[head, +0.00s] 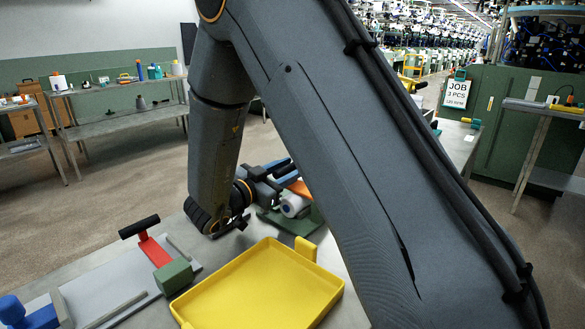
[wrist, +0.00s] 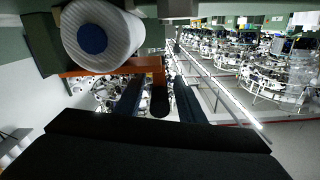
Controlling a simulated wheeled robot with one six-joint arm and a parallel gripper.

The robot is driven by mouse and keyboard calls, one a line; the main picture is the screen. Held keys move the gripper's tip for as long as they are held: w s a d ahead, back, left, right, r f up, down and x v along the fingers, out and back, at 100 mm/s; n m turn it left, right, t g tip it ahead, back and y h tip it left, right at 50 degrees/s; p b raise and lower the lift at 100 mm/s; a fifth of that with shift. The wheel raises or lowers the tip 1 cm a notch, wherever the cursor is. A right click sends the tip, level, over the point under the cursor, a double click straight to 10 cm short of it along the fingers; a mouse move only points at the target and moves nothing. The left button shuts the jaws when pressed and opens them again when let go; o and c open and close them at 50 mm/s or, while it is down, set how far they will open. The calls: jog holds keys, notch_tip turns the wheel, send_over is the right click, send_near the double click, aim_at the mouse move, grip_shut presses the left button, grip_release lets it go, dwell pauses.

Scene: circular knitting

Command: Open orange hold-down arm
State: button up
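The orange hold-down arm (wrist: 118,67) crosses the upper left of the wrist view, below a white roll with a blue core (wrist: 92,36). A black grip (wrist: 160,100) stands at its right end. My gripper (wrist: 158,80) has its two dark fingers apart, one on each side of this grip, with a gap showing on both sides. In the head view a short orange piece of the arm (head: 299,188) shows beside the white roll (head: 293,206) on a green base. My own arm hides much of that fixture and the fingertips there.
A yellow tray (head: 262,288) lies on the table in front. To its left are a grey plate with a red lever (head: 155,250) with a black grip, a green block (head: 174,277) and a blue part (head: 28,314). Shelves (head: 120,120) stand at the back left.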

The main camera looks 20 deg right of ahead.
jog(key=shift+w+d, duration=0.35)
jog(key=shift+d, duration=0.15)
grip_shut()
jog(key=shift+r, duration=0.15)
